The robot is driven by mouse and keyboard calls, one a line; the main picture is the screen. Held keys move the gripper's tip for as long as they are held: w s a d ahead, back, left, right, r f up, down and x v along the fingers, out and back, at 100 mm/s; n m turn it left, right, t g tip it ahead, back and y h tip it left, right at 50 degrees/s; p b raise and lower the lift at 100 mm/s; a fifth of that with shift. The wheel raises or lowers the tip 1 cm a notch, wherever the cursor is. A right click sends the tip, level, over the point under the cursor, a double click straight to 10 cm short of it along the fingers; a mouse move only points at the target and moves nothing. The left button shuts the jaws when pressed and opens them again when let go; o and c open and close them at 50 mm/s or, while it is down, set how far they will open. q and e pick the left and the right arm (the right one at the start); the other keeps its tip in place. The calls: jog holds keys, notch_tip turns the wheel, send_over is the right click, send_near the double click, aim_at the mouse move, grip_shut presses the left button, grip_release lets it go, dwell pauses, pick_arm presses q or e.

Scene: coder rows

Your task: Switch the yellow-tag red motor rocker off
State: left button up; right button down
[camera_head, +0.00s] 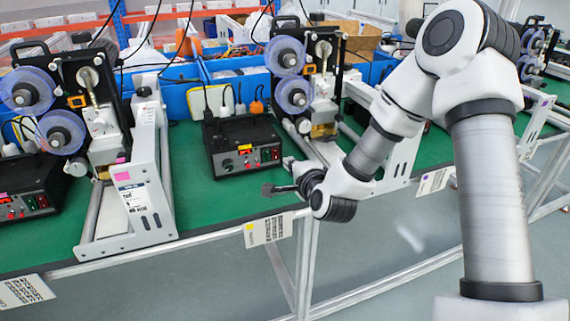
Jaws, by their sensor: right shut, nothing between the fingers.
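Which way the rocker is tipped is too small to tell. My right gripper (267,189) is shut and empty, in front of and below the right part of that panel, apart from the rocker. My left gripper is not in view.
A white-framed labelling machine (140,180) stands left of the box, another machine (322,100) to its right. A second control box (35,185) with a pink tag sits far left. Blue bins (238,85) line the back. Green bench surface (195,195) is clear left of the gripper.

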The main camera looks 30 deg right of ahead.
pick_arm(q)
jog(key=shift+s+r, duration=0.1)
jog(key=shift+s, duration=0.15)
pick_arm(e)
jog(key=s+r, duration=0.1)
jog(key=s+a+r, duration=0.1)
jog(key=s, duration=0.1)
jog(key=shift+s, duration=0.25)
jog(key=s+a+f+n+g+y+p, duration=0.1)
jog(key=s+a+f+n+g+p, duration=0.2)
jog(key=f, duration=0.5)
jog(key=s+a+f+n+g+y, duration=0.1)
jog(key=s+a+f+n+g, duration=0.1)
jog(key=s+f, duration=0.5)
jog(key=s+a+f+n+g+y+p, duration=0.1)
jog(key=s+a+f+n+g+p, duration=0.15)
jog(key=f, duration=0.65)
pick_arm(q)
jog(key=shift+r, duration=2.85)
pick_arm(e)
jog(key=s+a+f+n+g, duration=0.2)
jog(key=s+f+n+g, duration=0.1)
jog(key=s+n, duration=0.3)
jog(key=s+a+f+n+g, duration=0.2)
jog(key=s+n, duration=0.4)
jog(key=s, duration=0.5)
jog(key=shift+a+f+n+g+y, duration=0.35)
jog(key=shift+f+g, duration=0.5)
jog(key=shift+g, duration=0.4)
